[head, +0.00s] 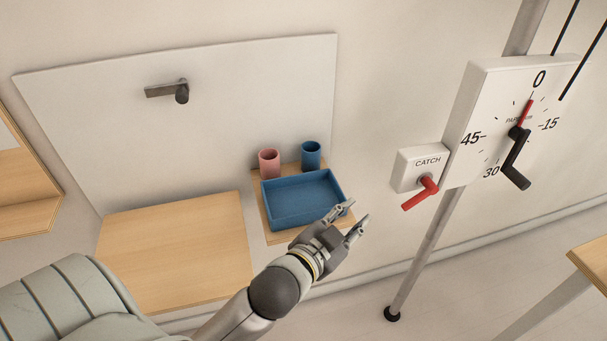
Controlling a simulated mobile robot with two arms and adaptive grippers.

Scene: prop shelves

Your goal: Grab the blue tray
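The blue tray (300,198) is rectangular and empty, with low walls. My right gripper is not in view.
A pink cup (269,163) and a blue cup (311,155) stand behind the tray. A larger bare wooden board (178,250) lies to the left. On the right are a catch box (417,167) with a red lever and a dial box (511,120) on a pole.

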